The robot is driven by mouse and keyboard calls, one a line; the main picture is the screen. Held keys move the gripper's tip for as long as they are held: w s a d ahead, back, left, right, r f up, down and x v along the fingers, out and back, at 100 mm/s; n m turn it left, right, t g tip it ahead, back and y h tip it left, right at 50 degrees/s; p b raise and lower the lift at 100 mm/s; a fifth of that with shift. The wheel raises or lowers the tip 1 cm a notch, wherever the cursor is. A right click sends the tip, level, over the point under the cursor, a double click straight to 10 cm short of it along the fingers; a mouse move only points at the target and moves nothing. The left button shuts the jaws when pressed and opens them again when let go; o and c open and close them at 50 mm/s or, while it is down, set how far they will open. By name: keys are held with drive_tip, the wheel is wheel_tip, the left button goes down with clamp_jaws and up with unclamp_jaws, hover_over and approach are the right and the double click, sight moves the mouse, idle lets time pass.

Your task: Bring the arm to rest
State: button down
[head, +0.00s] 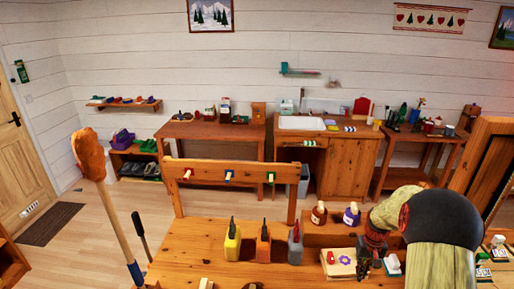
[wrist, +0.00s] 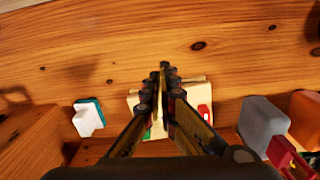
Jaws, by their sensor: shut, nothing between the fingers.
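My arm (head: 440,225) reaches in from the right in the head view, over the wooden workbench (head: 190,262). My gripper (head: 364,266) points down near the bench's right part. In the wrist view my gripper (wrist: 164,72) has its two fingers together at the tips with nothing between them. Below it lies a cream-coloured piece (wrist: 138,101) with small red and green marks, partly hidden by the fingers. In the head view a cream piece with a flower (head: 345,260) lies just left of my gripper. I cannot tell whether the fingers touch it.
Yellow (head: 232,245), orange (head: 263,244) and grey (head: 295,246) containers stand in a row left of my gripper. A white-and-teal block (head: 392,265) lies to its right. Open floor (head: 95,240) lies to the left.

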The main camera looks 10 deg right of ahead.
drive_tip(key=s+a+r+n+t+b, duration=0.1)
drive_tip(key=s+a+r+t+b, duration=0.1)
drive_tip(key=s+a+r, duration=1)
drive_tip(key=s+a+r+n+t+b, duration=0.1)
drive_tip(key=s+a+r+n+t, duration=0.1)
drive_tip(key=s+a+r, duration=0.9)
drive_tip(key=a+r+t, duration=0.1)
drive_tip(key=a+r, duration=0.2)
drive_tip(key=a, duration=0.2)
drive_tip(key=shift+s+a+n+t+b, duration=0.15)
drive_tip(key=shift+s+n+t+b, duration=0.15)
drive_tip(key=shift+s+b, duration=0.1)
drive_tip(key=shift+r, duration=0.1)
